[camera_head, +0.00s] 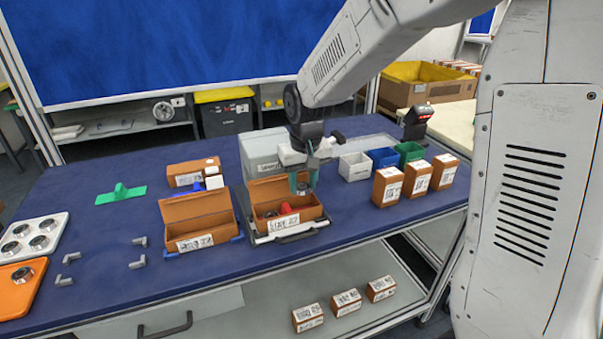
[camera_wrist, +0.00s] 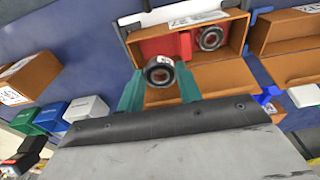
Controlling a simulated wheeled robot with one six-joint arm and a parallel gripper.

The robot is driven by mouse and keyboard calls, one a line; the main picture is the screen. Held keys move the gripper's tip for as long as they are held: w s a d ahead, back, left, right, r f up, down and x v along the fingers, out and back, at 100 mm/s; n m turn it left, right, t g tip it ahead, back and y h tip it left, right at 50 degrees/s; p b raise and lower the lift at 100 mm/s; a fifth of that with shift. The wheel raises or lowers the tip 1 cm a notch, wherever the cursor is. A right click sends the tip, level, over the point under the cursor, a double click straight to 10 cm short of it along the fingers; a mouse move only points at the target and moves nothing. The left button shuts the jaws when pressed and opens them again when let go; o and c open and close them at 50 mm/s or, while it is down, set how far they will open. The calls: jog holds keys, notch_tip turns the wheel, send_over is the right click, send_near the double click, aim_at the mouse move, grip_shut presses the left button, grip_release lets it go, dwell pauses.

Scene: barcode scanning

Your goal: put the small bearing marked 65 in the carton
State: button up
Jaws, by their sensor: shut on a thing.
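My gripper (camera_head: 304,184) is over the open brown carton (camera_head: 262,226) on the blue table. In the wrist view, its teal fingers (camera_wrist: 160,92) are shut on a small dark-rimmed bearing (camera_wrist: 160,71). A white mark shows on the bearing's rim, too small to read. The carton (camera_wrist: 183,22) lies beyond the fingers, its lid open. A second bearing (camera_wrist: 210,38) and a red insert (camera_wrist: 162,47) lie inside it. The held bearing appears above the carton; its exact height is unclear.
Another open carton (camera_head: 195,212) stands to the left. Small white, blue and green bins (camera_head: 355,166) and several closed boxes (camera_head: 416,181) stand to the right. A white tray (camera_head: 58,221) and an orange tray (camera_head: 12,302) hold round parts at far left. Grey elbows (camera_head: 138,262) lie nearby.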

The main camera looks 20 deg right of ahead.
aim_at(303, 199)
jog(key=shift+f, duration=2.75)
jog(key=o, duration=0.7)
jog(key=shift+r, duration=0.1)
jog(key=shift+r, duration=2.5)
